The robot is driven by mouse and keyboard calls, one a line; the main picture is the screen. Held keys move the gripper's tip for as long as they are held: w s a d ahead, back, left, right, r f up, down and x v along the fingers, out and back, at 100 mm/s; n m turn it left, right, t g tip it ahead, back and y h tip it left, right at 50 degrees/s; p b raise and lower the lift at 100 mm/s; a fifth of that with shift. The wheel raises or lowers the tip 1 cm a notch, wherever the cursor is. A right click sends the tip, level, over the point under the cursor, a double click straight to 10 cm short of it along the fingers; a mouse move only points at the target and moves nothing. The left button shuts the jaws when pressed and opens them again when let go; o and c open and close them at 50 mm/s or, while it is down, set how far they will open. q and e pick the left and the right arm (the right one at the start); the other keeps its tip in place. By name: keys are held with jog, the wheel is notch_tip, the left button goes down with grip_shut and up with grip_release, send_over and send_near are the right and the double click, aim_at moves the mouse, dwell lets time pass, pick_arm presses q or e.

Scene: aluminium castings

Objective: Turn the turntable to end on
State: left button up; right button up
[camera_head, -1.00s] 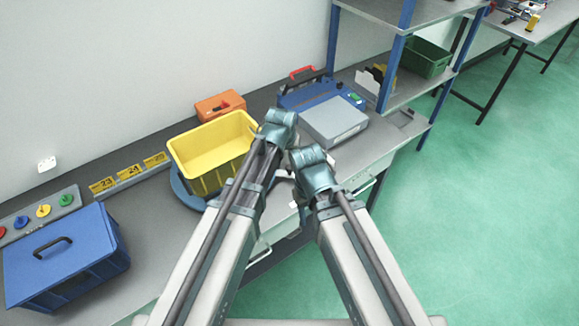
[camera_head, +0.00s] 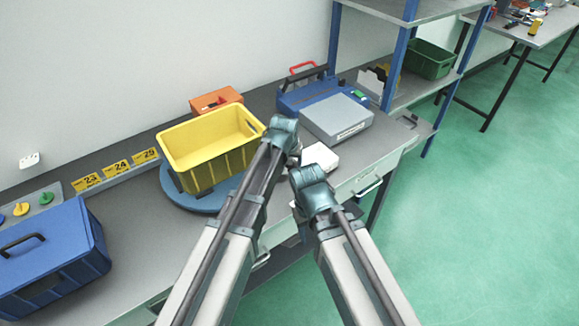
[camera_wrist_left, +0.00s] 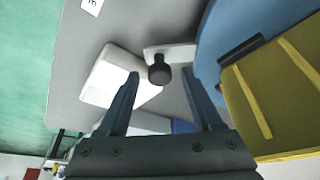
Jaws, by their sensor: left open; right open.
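The turntable is a round blue disc (camera_head: 196,204) on the grey bench, with a yellow bin (camera_head: 213,160) on top. In the left wrist view the disc's edge (camera_wrist_left: 212,48) and the bin (camera_wrist_left: 283,95) are at the right. Beside the disc is a black knob (camera_wrist_left: 160,72) on a pale plate (camera_wrist_left: 182,52). My left gripper (camera_wrist_left: 160,80) is open, its fingertips either side of the knob in that view; contact cannot be told. In the head view my left gripper (camera_head: 293,155) is right of the bin. My right gripper (camera_head: 300,200) is lower, near the bench front, its fingers mostly hidden.
A white box (camera_head: 321,158) lies just right of my left gripper. A blue lidded crate (camera_head: 55,255) is at the left. Shelf posts (camera_head: 393,70) rise at the right.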

pick_arm(q)
grip_shut()
dwell(0.3)
dwell(1.1)
